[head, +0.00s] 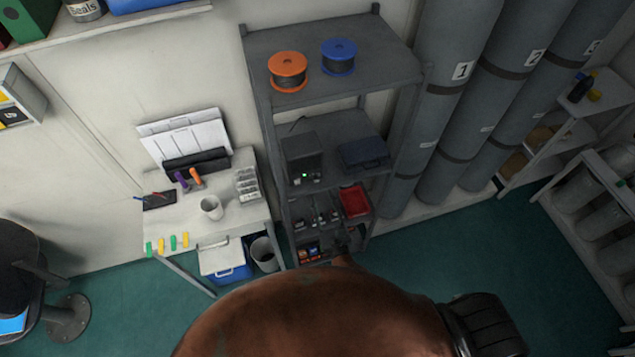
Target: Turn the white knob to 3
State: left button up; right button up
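I cannot make out a white knob or an air panel in the head view. My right arm fills the bottom middle of the picture. Its dark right gripper (343,241) seems to show just past the arm, in front of the lower part of the grey shelf rack (345,125). It is small and dark there, so its fingers and anything between them cannot be told. My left gripper is not in view.
A white desk (222,228) with a mug (211,208) stands left of the rack. Tall numbered grey cylinders (455,95) stand right of it. A blue-and-white cooler (225,262) and a bin (264,254) are by the desk. Green floor (430,260) is clear at centre right.

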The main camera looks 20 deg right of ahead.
aim_at(316, 181)
jog(key=w+p, duration=0.1)
jog(key=w, duration=0.6)
jog(key=shift+w, duration=0.1)
jog(key=shift+f, duration=0.1)
grip_shut()
